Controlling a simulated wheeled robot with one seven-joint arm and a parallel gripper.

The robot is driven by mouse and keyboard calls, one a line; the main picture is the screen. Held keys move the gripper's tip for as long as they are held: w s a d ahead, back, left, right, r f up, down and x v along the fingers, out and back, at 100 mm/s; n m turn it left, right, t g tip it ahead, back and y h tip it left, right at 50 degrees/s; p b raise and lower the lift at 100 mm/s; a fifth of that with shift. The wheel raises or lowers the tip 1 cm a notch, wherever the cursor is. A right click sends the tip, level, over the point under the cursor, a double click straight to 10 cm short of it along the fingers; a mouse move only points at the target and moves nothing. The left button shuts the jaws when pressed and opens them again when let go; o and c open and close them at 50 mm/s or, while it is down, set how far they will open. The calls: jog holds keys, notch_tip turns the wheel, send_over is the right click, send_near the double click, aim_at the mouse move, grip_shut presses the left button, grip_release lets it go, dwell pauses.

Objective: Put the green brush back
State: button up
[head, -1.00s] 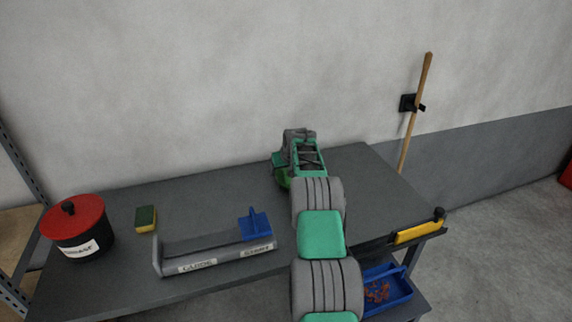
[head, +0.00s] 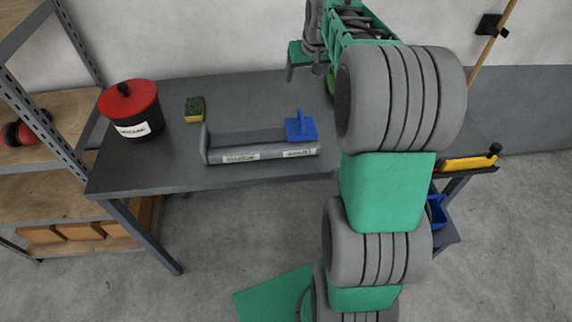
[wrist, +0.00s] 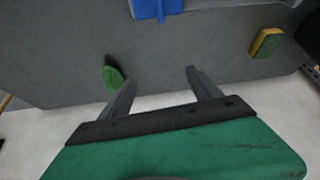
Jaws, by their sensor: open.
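The green brush (wrist: 113,77) lies on the grey table, at the left in the wrist view, close to the tip of my left-hand finger. In the head view only a small green part of it (head: 331,81) shows beside my arm, which hides the rest. My gripper (wrist: 162,77) is open, with nothing between its fingers. A grey holder (head: 260,152) with two labels stands on the table; a blue handled tool (head: 301,127) is at its right end, also at the top of the wrist view (wrist: 155,8). The label text is too blurred to read surely.
A yellow-green sponge (head: 194,110) lies behind the holder's left end. A black pot with a red lid (head: 130,110) stands at the table's left. A yellow-handled tool (head: 468,163) is at the right edge. Shelving (head: 75,90) stands left of the table.

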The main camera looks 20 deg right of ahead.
jog(key=s+a+f, duration=0.1)
jog(key=s+a, duration=0.4)
jog(key=s, duration=0.4)
jog(key=s+a+f+n+g, duration=0.1)
jog(key=s+a+f, duration=0.1)
jog(key=s+a, duration=0.4)
jog(key=s+a+f+n+g, duration=0.1)
jog(key=s+a, duration=0.5)
jog(key=s, duration=0.6)
jog(key=shift+f+y, duration=0.4)
jog(key=shift+f, duration=0.25)
